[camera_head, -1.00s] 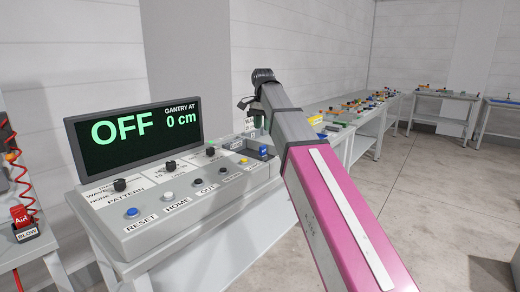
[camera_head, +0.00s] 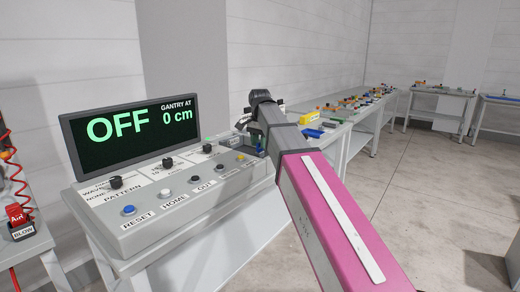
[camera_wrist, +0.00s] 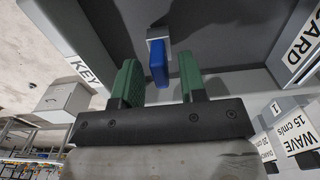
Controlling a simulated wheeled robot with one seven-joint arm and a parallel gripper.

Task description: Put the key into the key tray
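My gripper (camera_wrist: 158,66) shows in the wrist view with its two green fingers spread apart. A blue key (camera_wrist: 158,64) with a silvery piece at its far end is between the fingers, with a gap on each side. It lies over a dark grey recessed surface (camera_wrist: 215,28). A rim labelled KEY (camera_wrist: 85,70) runs along the left of this recess, which appears to be the key tray. I cannot tell how high the key is above the floor.
The grey control console (camera_head: 150,235) has several knobs and buttons, and its screen (camera_head: 135,135) reads OFF, gantry at 0 cm. Labelled parts (camera_wrist: 295,130) stand close at the right in the wrist view. Benches with small items (camera_head: 350,115) line the back.

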